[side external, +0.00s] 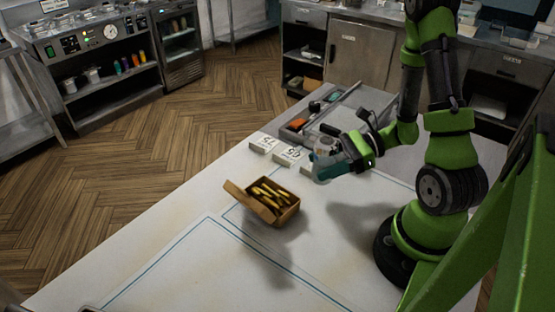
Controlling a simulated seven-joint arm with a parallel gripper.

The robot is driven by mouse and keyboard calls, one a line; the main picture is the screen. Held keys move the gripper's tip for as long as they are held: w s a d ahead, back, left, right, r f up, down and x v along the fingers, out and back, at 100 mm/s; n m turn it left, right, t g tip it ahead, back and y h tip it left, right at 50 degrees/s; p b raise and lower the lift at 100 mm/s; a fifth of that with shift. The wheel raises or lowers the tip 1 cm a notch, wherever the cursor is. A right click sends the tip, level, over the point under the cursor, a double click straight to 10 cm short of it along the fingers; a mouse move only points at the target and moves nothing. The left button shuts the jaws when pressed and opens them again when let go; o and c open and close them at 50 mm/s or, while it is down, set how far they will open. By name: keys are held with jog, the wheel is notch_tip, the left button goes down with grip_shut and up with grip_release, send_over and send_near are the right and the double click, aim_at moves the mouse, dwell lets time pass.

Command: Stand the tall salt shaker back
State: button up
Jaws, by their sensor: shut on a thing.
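My gripper (338,164) is above the white table, to the right of the open carton, and is shut on a small, pale, partly see-through thing (324,148). This looks like the tall salt shaker, but it is small and partly covered by the fingers. Its tilt and its top are hard to make out. I cannot tell whether its lower end touches the table. No other shaker can be made out on the table.
An open brown carton (262,215) with several golden sticks stands on the white table (190,235). Small white number cards (264,144) stand behind it. A grey tray (297,128) with tools lies at the table's far edge. The table's front left is clear.

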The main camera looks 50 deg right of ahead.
jog(key=shift+w+r+n+g+y, duration=0.15)
jog(key=shift+r+n+g+y, duration=0.55)
jog(key=shift+n, duration=0.2)
jog(key=shift+d+r+n+g+y, duration=0.1)
jog(key=shift+r+n+g+y, duration=0.2)
jog(key=shift+n+g, duration=0.35)
jog(key=shift+g, duration=0.25)
jog(key=shift+f, duration=3.2)
jog(key=shift+f, duration=0.2)
jog(key=o, duration=1.2)
jog(key=shift+o, duration=0.2)
